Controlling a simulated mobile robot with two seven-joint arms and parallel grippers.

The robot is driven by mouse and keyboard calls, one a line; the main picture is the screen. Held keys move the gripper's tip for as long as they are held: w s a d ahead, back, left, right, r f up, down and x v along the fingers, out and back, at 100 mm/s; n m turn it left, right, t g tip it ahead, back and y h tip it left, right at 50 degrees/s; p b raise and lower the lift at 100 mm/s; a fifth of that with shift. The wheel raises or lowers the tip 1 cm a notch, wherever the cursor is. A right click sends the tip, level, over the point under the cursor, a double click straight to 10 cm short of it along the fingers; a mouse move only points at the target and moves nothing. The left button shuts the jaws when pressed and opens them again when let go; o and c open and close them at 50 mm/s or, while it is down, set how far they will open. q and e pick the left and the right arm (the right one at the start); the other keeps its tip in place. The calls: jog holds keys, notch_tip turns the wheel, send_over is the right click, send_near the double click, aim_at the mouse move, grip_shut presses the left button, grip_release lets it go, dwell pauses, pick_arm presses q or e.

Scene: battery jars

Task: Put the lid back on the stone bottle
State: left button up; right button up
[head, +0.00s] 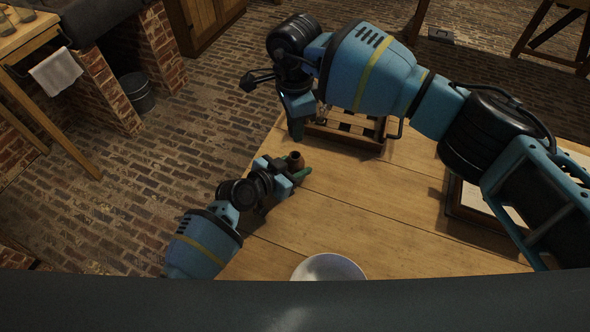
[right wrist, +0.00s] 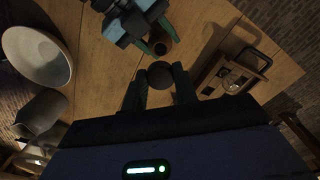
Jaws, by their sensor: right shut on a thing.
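The brown stone bottle (head: 296,159) stands near the table's left edge in the head view, with its dark mouth facing up. My left gripper (head: 298,176) has its green fingers around the bottle's sides. The bottle (right wrist: 160,42) also shows in the right wrist view, between the left gripper's fingers (right wrist: 153,36). My right gripper (right wrist: 160,84) is shut on a dark round lid (right wrist: 161,74), which shows between its fingertips. In the head view the right gripper (head: 296,128) hangs beyond the bottle, near the table's far left edge; the lid is hidden there.
A wooden crate (head: 345,138) with a handle stands behind the bottle, partly under my right arm. A white bowl (head: 328,267) sits at the front. A grey vessel (right wrist: 42,111) shows beside the bowl in the wrist view. A flat tray (head: 478,208) lies at the right. The middle table is clear.

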pick_arm(q)
jog(key=c, duration=0.8)
pick_arm(e)
jog(key=shift+f, duration=2.5)
jog(key=shift+f, duration=0.1)
jog(key=shift+a+f, duration=0.1)
jog(key=shift+f, duration=0.7)
jog(key=shift+f, duration=0.6)
jog(key=o, duration=1)
jog(key=shift+r, duration=0.1)
notch_tip(320, 180, up, 12)
jog(key=shift+f, duration=0.1)
